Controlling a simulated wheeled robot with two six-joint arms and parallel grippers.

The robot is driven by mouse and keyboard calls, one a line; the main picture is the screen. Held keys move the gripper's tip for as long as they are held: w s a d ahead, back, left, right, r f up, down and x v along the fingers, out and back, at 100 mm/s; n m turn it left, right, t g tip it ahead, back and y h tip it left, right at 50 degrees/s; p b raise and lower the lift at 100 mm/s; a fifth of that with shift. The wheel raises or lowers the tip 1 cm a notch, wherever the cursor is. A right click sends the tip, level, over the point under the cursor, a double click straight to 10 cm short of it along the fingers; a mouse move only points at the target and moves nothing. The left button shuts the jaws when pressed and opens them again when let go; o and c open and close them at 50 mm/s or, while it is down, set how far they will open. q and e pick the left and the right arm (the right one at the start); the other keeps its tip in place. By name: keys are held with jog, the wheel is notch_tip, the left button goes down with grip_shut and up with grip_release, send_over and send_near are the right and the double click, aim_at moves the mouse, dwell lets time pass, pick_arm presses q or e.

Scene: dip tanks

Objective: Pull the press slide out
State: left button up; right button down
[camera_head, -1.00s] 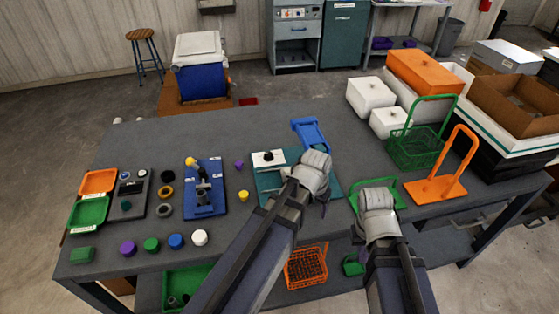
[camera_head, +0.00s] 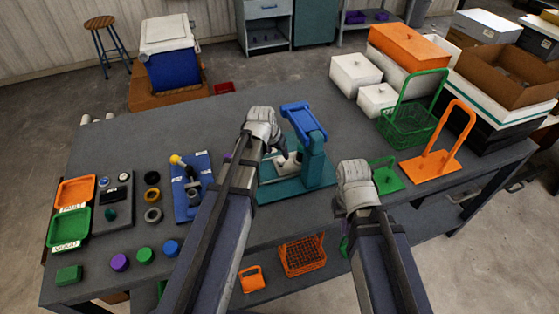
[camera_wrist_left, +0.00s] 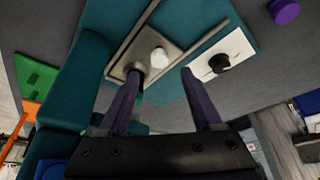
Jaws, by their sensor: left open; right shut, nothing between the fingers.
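The press (camera_head: 318,160) stands on the table, with a teal base and column and a blue top part (camera_head: 303,118). In the left wrist view a grey metal slide plate (camera_wrist_left: 141,52) lies between rails on the teal base. It bears a white round piece (camera_wrist_left: 159,56) and a dark knob (camera_wrist_left: 136,82). My left gripper (camera_wrist_left: 160,74) is open over the slide, with one fingertip beside the dark knob and partly hiding it. In the head view my left gripper (camera_head: 280,150) is at the press's left side. My right gripper (camera_head: 354,186) is shut and empty, right of the press.
A white panel with a black knob (camera_wrist_left: 235,50) sits beside the slide. A blue fixture (camera_head: 190,203) with a yellow-tipped lever is to the left. A green basket (camera_head: 408,128) and orange stand (camera_head: 430,166) are to the right. Table behind the press is clear.

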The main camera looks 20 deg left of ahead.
aim_at(281, 160)
pick_arm(q)
jog(key=b+x, duration=0.4)
jog(key=x, duration=0.2)
jog(key=shift+b, duration=0.4)
grip_shut()
dwell(1.0)
